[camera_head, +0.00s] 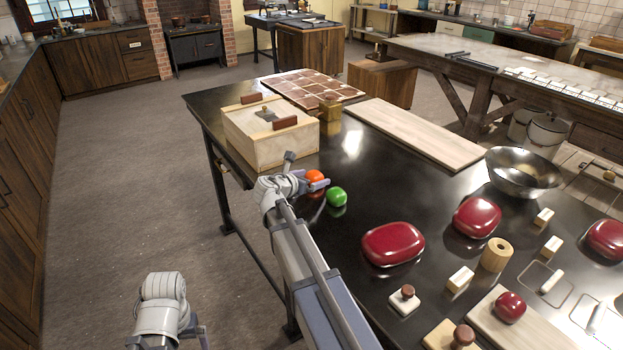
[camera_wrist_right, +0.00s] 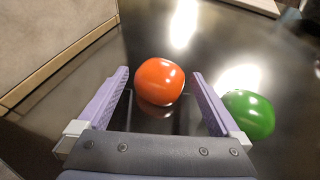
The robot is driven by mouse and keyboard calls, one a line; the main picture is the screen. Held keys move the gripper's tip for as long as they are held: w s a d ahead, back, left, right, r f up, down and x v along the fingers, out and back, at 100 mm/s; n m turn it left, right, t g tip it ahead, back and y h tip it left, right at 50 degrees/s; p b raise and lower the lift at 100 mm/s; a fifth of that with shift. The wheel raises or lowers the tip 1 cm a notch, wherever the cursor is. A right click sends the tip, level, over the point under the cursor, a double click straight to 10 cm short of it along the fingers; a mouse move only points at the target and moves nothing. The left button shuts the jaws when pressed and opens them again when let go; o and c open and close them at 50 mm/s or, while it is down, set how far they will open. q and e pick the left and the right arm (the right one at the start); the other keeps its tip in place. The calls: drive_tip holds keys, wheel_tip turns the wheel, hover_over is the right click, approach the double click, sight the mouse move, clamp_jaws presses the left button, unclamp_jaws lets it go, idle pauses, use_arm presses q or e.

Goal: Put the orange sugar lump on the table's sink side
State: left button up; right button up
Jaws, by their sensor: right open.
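The orange sugar lump (camera_head: 315,177) sits on the black table (camera_head: 352,204), near its left edge. It also shows in the right wrist view (camera_wrist_right: 160,80), between the tips of my right gripper's purple fingers. My right gripper (camera_head: 305,172) is open, with a gap on both sides of the lump and no visible hold on it. The gripper partly hides the lump in the head view. My left gripper (camera_head: 170,332) is low at the left, over the floor and clear of the table; its jaws are mostly out of sight.
A green lump (camera_head: 337,196) lies just right of the orange one, outside the right finger. A wooden box (camera_head: 270,140) stands behind them. Red lumps (camera_head: 393,244), a metal bowl (camera_head: 523,172) and small wooden pieces fill the right.

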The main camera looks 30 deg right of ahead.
drive_tip(key=shift+s+a+r, duration=0.1)
drive_tip(key=shift+a+r, duration=0.1)
drive_tip(key=shift+r, duration=0.1)
drive_tip(key=p+v, duration=0.4)
drive_tip(key=v, duration=0.7)
drive_tip(key=shift+s+a+p, duration=0.2)
drive_tip(key=shift+p, duration=0.15)
